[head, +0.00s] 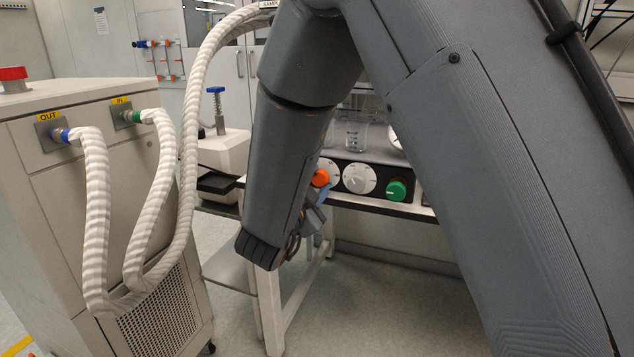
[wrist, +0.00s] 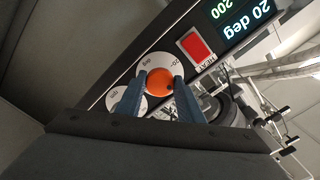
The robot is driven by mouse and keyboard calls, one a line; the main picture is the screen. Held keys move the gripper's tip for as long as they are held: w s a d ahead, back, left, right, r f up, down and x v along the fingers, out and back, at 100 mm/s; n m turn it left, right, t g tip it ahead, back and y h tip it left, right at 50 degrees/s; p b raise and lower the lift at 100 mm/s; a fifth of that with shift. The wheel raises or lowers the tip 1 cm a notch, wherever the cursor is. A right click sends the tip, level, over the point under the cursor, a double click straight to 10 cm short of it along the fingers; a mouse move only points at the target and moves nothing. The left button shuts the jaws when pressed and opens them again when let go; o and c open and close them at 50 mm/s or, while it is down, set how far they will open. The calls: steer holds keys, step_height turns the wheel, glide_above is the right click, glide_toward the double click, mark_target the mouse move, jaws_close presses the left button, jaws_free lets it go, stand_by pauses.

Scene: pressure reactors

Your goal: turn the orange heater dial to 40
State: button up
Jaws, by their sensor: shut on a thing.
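The orange heater dial (wrist: 160,81) sits on a white round scale plate on the black control panel (wrist: 118,92). In the wrist view my gripper (wrist: 162,88) has its two blue fingers on either side of the dial, shut on it. A display (wrist: 238,18) beside it reads "20 deg" and "200", upside down in this view. In the head view the orange dial (head: 320,177) shows just past my arm, and my gripper (head: 318,196) is mostly hidden by the arm there.
A white dial (head: 359,178) and a green knob (head: 396,190) sit right of the orange dial. A red switch (wrist: 194,46) lies by the display. Glassware (head: 352,133) stands on the bench above. A cabinet (head: 60,170) with white hoses (head: 97,220) stands at left.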

steer(key=shift+r, duration=0.1)
steer(key=o, duration=1.1)
steer(key=shift+c, duration=0.2)
steer(key=v, duration=0.7)
steer(key=shift+s+a, duration=0.2)
steer(key=shift+s, duration=0.15)
